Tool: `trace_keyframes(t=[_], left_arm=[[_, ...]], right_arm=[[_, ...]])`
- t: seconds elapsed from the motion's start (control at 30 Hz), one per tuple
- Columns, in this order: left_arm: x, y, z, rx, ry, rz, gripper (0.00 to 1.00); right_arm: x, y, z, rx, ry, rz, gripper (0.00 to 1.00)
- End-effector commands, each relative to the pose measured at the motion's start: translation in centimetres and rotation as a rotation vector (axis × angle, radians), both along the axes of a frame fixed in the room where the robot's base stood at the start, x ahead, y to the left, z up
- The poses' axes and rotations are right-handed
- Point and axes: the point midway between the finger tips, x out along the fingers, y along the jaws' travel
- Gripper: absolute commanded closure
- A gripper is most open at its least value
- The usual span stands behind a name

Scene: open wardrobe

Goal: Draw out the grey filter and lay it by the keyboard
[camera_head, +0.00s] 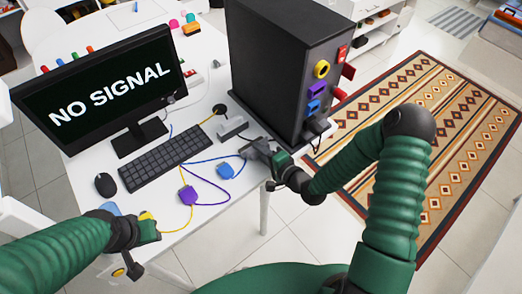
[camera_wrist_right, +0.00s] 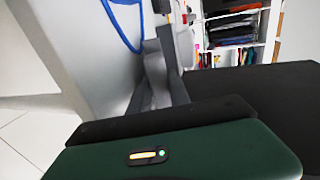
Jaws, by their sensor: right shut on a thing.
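The grey filter (camera_head: 231,127) is a small light-grey block over the white desk, right of the keyboard (camera_head: 163,158) and left of the tower's base. My right gripper (camera_head: 250,144) reaches in at the desk's right edge. Its jaws are shut on the filter, whose body shows past the fingertips. In the wrist view a grey piece (camera_wrist_right: 156,75) shows between the dark fingers. The head view does not show clearly whether the filter touches the desk. My left gripper (camera_head: 150,230) is low at the desk's front edge, and its jaws are unclear.
The black tower (camera_head: 285,65) stands right of the filter, with coloured plugs in its side. Purple (camera_head: 188,195) and blue (camera_head: 225,170) plugs with cables lie in front of the keyboard. A mouse (camera_head: 105,184) and monitor (camera_head: 100,90) are at left.

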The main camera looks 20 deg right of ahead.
Motion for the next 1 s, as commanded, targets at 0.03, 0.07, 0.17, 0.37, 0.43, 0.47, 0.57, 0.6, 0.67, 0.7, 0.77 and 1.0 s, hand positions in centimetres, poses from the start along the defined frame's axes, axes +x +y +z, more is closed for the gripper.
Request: trace_keyframes(t=[0.03,0.07,0.17,0.37,0.43,0.47,0.57,0.6,0.67,0.7,0.77,1.0], left_arm=[[0.0,0.0,0.07,0.0,0.0,0.0,0.64],[0.0,0.0,0.08,0.0,0.0,0.0,0.64],[0.01,-0.01,0.08,0.0,0.0,0.0,0.64],[0.01,-0.01,0.08,0.0,0.0,0.0,0.64],[0.01,-0.01,0.08,0.0,0.0,0.0,0.64],[0.01,-0.01,0.06,0.0,0.0,0.0,0.64],[0.01,-0.01,0.05,0.0,0.0,0.0,0.64],[0.01,-0.01,0.05,0.0,0.0,0.0,0.64],[0.01,-0.01,0.04,0.0,0.0,0.0,0.64],[0.01,-0.01,0.04,0.0,0.0,0.0,0.64],[0.0,-0.01,0.04,0.0,0.0,0.0,0.64],[0.0,-0.01,0.03,0.0,0.0,0.0,0.64]], right_arm=[[0.01,-0.09,0.05,0.0,0.0,-0.001,1.0],[0.02,-0.1,0.06,0.001,0.0,-0.001,1.0],[0.03,-0.11,0.04,0.001,0.0,-0.001,0.71],[0.04,-0.19,-0.04,-0.001,0.003,-0.003,0.52],[0.03,-0.25,-0.12,-0.002,0.005,-0.004,0.52],[0.03,-0.27,-0.14,-0.002,0.005,-0.004,0.52],[0.01,-0.29,-0.21,-0.002,0.007,-0.005,0.52],[0.02,-0.29,-0.23,-0.002,0.008,-0.005,0.52],[0.01,-0.28,-0.29,-0.002,0.009,-0.004,0.6],[0.0,-0.26,-0.3,-0.002,0.009,-0.004,0.55],[-0.01,-0.24,-0.3,-0.002,0.009,-0.003,0.5],[-0.06,-0.25,-0.39,-0.002,0.012,-0.004,0.5]])
